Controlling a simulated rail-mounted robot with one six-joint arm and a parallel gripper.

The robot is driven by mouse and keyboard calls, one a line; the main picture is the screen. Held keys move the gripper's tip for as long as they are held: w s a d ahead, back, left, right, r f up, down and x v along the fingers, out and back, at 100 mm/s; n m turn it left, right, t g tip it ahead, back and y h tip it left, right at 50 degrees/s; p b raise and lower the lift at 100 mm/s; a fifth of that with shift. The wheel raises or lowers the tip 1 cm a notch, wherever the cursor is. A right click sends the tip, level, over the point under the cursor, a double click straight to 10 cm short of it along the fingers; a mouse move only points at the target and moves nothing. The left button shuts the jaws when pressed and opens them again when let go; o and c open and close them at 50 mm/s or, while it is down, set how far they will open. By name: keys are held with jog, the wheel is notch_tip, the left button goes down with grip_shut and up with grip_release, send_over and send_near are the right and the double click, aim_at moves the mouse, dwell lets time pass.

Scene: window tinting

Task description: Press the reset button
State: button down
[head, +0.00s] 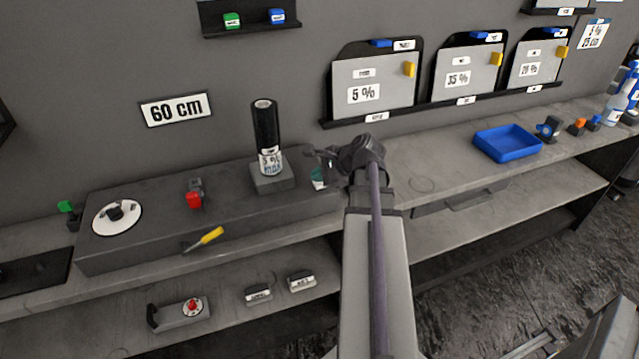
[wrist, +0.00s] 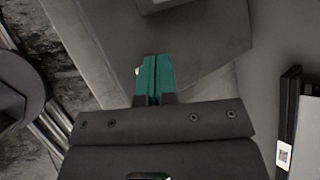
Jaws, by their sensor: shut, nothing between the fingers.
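No label in view reads reset. A red button-like part (head: 194,200) on a dark grey mount stands on the long grey raised block (head: 140,240). Another red knob (head: 193,306) on a white disc sits on a grey device on the lower shelf. I cannot tell which, if either, is the reset button. My gripper (head: 318,180) is right of the black roll, near the block's right end, mostly hidden by my arm. In the wrist view its teal fingers (wrist: 154,75) are together and empty, over a grey surface.
A black roll (head: 265,125) stands upright on a square base between my gripper and the red part. A white disc (head: 117,218) and yellow-handled tool (head: 207,239) lie further left. A blue tray (head: 507,142) stands right. Labelled panels (head: 375,85) line the wall.

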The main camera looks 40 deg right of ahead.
aim_at(319, 184)
jog(key=shift+f+b, duration=0.35)
dwell(0.5)
jog(key=shift+r+p, duration=0.9)
notch_tip(319, 184, up, 5)
jog(key=p, duration=0.5)
dwell(0.3)
